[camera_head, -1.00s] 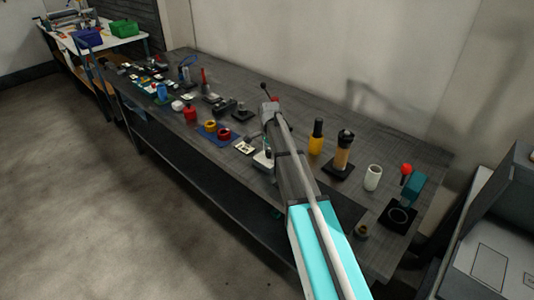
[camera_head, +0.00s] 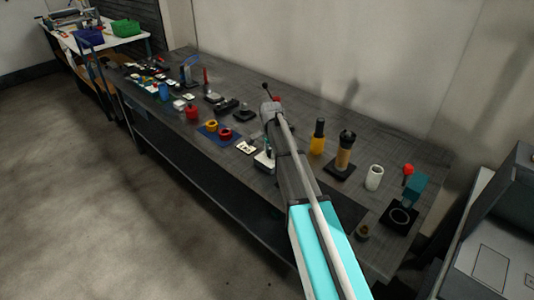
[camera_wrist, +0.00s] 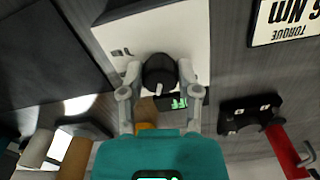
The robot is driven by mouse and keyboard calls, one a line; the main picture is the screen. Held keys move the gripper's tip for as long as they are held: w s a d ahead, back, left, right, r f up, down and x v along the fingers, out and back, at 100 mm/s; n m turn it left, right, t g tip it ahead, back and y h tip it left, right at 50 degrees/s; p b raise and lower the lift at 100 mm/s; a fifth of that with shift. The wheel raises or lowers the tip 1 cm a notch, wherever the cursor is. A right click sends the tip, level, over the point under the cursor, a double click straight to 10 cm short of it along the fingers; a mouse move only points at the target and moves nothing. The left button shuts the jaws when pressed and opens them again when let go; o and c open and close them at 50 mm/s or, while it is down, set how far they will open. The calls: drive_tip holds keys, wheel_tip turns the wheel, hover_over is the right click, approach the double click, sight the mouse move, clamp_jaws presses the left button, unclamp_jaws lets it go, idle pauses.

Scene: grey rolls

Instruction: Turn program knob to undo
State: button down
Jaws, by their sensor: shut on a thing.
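In the wrist view, the black round program knob (camera_wrist: 157,70) stands on a white panel (camera_wrist: 130,38). A white pointer mark on the knob points toward the bottom of the picture. My gripper (camera_wrist: 158,76) has one grey fingertip on each side of the knob and is shut on it. A small dark display with green characters sits just below the knob, partly behind the right finger. In the head view, part of the white device (camera_head: 264,161) shows beside my arm. My arm hides the knob and the fingertips there.
A torque label card (camera_wrist: 285,20) and a black block (camera_wrist: 250,113) lie near the panel in the wrist view. In the head view, a yellow bottle (camera_head: 317,138), a dark-capped jar (camera_head: 344,152) and a white cup (camera_head: 374,177) stand right of my arm.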

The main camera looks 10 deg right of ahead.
drive_tip(key=n, duration=0.6)
drive_tip(key=shift+w+d+n, duration=0.15)
drive_tip(key=shift+d+n, duration=0.15)
drive_tip(key=shift+n, duration=0.1)
drive_tip(key=n, duration=0.5)
drive_tip(key=shift+n, duration=0.3)
drive_tip(key=shift+w+a, duration=0.1)
drive_tip(key=shift+c, duration=1.5)
unclamp_jaws()
